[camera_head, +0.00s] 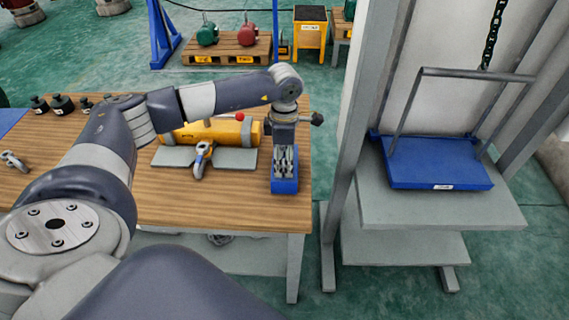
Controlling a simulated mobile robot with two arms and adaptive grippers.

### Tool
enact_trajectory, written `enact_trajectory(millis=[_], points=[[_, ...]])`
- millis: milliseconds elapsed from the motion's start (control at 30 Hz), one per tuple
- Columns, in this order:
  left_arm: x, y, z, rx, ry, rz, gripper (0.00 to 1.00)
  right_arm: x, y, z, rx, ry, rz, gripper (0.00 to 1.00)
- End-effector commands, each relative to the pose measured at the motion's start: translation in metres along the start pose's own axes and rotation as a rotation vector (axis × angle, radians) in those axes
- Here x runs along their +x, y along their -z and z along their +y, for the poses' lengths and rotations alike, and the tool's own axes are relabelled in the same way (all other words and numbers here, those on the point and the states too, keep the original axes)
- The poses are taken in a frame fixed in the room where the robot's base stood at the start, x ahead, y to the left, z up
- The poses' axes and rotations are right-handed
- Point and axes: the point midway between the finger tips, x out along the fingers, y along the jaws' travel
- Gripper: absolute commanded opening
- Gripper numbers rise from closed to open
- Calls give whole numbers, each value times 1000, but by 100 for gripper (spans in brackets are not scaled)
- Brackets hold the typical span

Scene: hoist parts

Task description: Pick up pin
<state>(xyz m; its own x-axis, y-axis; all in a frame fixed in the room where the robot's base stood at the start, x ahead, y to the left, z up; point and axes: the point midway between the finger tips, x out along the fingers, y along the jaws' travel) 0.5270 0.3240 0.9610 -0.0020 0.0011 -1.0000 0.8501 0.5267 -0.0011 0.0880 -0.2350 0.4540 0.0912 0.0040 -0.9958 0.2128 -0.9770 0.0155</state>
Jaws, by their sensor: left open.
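My left gripper (284,158) points straight down at the right end of the wooden table, over a small blue bin (284,186). It is open, and its fingers are at or just above the bin's opening. Grey metal shapes show between and around the fingers. I cannot clearly tell pin from finger there, so the pin is not plainly visible. My right gripper is not in view.
A yellow hoist body (184,134) with a red knob and a hook (202,160) lies on a grey plate left of the bin. Black weights (62,104) stand at the far left. A grey frame with a blue platform (438,164) stands right of the table (230,208).

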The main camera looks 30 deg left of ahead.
Motion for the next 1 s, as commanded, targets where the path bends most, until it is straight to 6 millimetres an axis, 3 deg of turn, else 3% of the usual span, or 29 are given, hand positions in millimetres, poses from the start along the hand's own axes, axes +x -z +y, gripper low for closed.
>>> enact_trajectory(millis=[133, 400, 633, 1000], points=[[15, 0, 0, 0, 1, 0, 50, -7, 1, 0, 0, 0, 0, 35], [19, -1, 1, 0, -1, -1, 50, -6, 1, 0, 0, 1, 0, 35], [19, -1, 1, 0, -1, -2, 0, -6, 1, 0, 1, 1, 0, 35], [14, -2, 2, -1, -4, -4, 0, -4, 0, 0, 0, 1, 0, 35]])
